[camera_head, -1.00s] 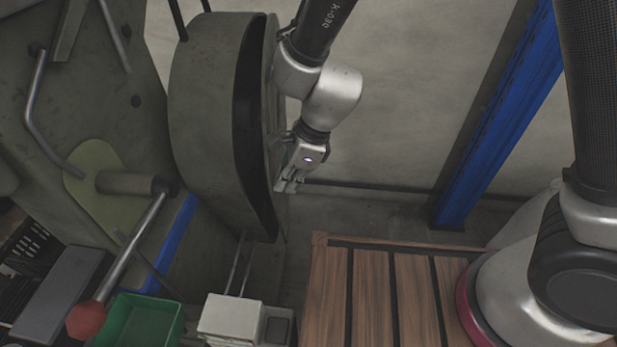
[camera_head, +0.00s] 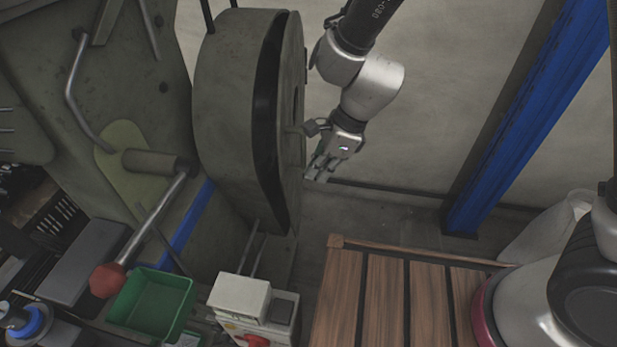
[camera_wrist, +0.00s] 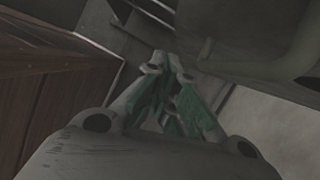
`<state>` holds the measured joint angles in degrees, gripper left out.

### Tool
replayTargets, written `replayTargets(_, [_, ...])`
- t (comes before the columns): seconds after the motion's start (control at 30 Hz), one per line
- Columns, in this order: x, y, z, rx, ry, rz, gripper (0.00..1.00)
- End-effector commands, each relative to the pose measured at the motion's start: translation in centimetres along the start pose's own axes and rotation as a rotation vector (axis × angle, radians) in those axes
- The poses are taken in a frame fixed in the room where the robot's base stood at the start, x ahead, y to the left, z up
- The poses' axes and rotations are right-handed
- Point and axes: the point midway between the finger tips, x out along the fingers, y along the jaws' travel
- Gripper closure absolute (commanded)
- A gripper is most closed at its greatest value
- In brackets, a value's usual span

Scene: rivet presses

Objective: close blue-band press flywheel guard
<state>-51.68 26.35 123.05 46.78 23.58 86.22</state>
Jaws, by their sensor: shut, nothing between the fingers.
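The press with a blue band (camera_head: 187,228) stands at the left. Its flywheel guard (camera_head: 225,120) is a large grey drum-shaped cover. The guard's outer side panel (camera_head: 290,195) stands slightly off the drum, with a dark curved gap between them. My gripper (camera_head: 319,172) is just right of this panel, pointing down, shut and empty. It seems apart from the panel, though contact is hard to judge. In the wrist view the fingertips (camera_wrist: 168,66) are together, with grey surfaces beyond them.
A slatted wooden platform (camera_head: 390,300) lies at lower right. A blue post (camera_head: 530,110) stands against the pale wall. A green bin (camera_head: 153,302), a white box (camera_head: 240,297) and a red-knobbed lever (camera_head: 108,280) are at lower left. Floor shows between guard and post.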

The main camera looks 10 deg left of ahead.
Motion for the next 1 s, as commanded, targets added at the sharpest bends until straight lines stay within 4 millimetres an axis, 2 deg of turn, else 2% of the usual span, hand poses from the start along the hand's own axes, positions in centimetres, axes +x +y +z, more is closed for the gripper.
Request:
replayTargets(0.3, [-5.9, 0.2, 0.1, -0.001, -0.003, -0.004, 1.0])
replayTargets(0.53, [-8.5, 0.3, 0.0, 0.004, 0.0, -0.002, 1.0])
replayTargets(0.6, [-8.8, -0.1, -0.8, 0.023, 0.002, -0.006, 1.0])
replayTargets(0.67, [-8.8, -0.8, -2.2, 0.058, 0.012, -0.007, 1.0])
replayTargets(0.77, [-8.0, -2.0, -6.1, 0.174, 0.029, 0.004, 1.0])
replayTargets(0.8, [-7.3, -2.0, -7.8, 0.257, 0.023, 0.018, 1.0])
replayTargets(0.9, [-5.4, -1.0, -11.1, 0.432, -0.036, 0.069, 1.0])
replayTargets(1.0, [-3.8, -0.1, -12.0, 0.491, -0.139, 0.094, 1.0])
